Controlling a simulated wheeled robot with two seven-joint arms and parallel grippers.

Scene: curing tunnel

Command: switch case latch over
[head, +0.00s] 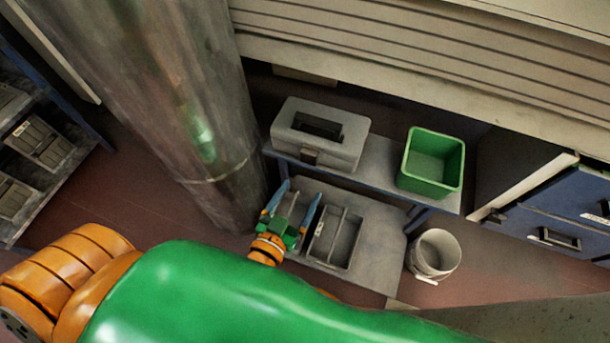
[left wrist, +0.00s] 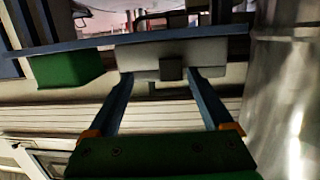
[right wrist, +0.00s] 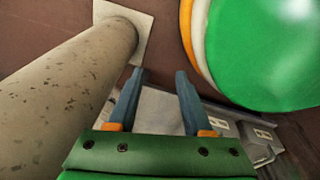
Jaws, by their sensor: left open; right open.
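The grey case (head: 345,133) sits closed on the upper shelf of a bench, with a recess in its lid. Its dark latch (head: 311,157) is on the front face. In the left wrist view, which looks upside down, the case (left wrist: 205,58) and its square latch (left wrist: 171,69) lie ahead between the fingertips. Whether the latch is over or not I cannot tell. My left gripper (head: 302,190) is open and empty, below and in front of the latch, apart from it. My right gripper (right wrist: 161,72) is open and empty, away from the case, only in its wrist view.
A green bin (head: 433,163) stands right of the case on the bench shelf (head: 381,166). A divided grey tray (head: 335,238) lies below. A white bucket (head: 434,254) is on the floor. A thick metal column (head: 165,90) stands close on the left; blue drawers (head: 560,230) are at right.

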